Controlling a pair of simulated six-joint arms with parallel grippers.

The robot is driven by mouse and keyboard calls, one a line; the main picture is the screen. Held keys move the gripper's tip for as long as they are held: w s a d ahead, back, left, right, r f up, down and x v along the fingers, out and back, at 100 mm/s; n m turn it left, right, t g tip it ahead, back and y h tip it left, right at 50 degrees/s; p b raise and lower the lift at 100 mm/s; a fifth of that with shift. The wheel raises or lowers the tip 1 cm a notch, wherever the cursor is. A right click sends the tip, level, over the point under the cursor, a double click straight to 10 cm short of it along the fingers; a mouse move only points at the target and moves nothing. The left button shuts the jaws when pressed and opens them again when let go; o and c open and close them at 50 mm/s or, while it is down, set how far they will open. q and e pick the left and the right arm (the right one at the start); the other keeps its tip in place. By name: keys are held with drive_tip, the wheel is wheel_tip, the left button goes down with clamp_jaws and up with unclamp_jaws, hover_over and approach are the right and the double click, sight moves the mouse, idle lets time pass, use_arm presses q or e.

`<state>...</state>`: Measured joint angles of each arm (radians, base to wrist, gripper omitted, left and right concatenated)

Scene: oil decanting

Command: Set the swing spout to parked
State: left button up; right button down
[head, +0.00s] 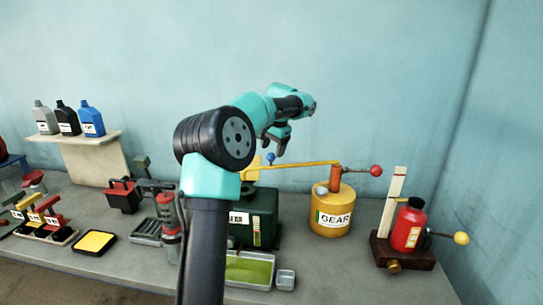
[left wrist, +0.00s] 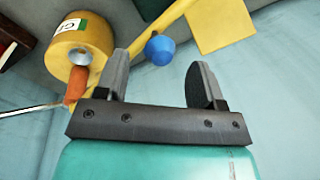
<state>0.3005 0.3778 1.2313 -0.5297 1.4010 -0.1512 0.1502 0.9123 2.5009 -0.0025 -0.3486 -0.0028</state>
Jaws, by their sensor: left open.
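A yellow swing spout (head: 305,164) reaches left from the orange post (head: 335,179) on the yellow GEAR can (head: 331,213). A blue ball knob (head: 270,158) shows near the spout's left part. My left gripper (head: 276,145) is open and empty just above this knob. In the left wrist view, the blue knob (left wrist: 160,50) appears between the open fingers, nearer the left finger, and the spout (left wrist: 172,15) runs diagonally behind it. The GEAR can (left wrist: 80,48) is at upper left there. Whether a finger touches the knob I cannot tell. My right gripper is out of view.
A dark green can (head: 265,215) stands below the spout, partly behind my left arm. A red ball handle (head: 376,170) sticks out right of the post. A red bottle (head: 408,226) stands on a wooden base at right. A green-filled tray (head: 250,270) lies in front.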

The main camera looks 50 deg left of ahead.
sight(271, 155)
use_arm(q)
drive_tip(key=shift+a+f, duration=0.15)
drive_tip(key=shift+f, duration=0.7)
drive_tip(key=shift+a+f, duration=0.15)
drive_tip(key=shift+f, duration=0.65)
clamp_jaws()
